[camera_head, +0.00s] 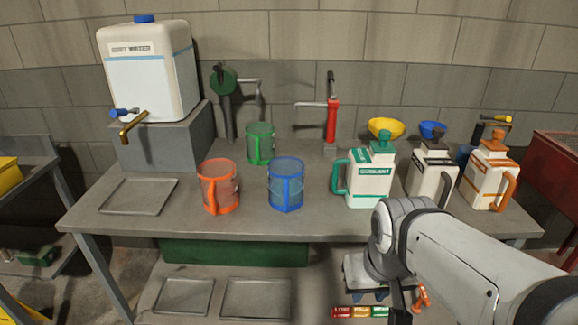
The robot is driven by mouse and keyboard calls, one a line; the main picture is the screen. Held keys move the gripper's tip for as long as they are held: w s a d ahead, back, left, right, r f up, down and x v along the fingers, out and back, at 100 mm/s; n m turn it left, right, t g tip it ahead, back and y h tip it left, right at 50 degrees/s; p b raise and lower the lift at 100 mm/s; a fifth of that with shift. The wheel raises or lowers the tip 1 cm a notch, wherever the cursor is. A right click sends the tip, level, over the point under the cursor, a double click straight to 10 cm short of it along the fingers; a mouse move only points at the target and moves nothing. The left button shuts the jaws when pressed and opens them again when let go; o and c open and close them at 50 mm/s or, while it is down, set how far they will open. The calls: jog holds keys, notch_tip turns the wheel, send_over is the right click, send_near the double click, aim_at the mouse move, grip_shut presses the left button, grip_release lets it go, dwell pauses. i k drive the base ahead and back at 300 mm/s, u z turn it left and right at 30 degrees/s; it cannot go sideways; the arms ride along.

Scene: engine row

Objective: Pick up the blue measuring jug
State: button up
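The blue measuring jug (286,184) stands upright on the grey workbench (250,222), near the middle of its front part. It is see-through, with a blue rim and frame. My white arm reaches in from the lower right. My gripper (366,294) appears to be at its end, low in front of the bench edge, to the right of the jug and below it. It is well apart from the jug. The fingers are small and dark, and I cannot make out the gap between them.
An orange jug (218,186) stands left of the blue one, a green jug (260,143) behind. A white coolant can (371,177) stands to the right, with more cans (489,172) beyond. A red tap (332,118) rises behind. A flat tray (138,196) lies left.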

aim_at(286, 188)
jog(key=u, duration=0.05)
jog(key=i, duration=1)
jog(key=z, duration=0.05)
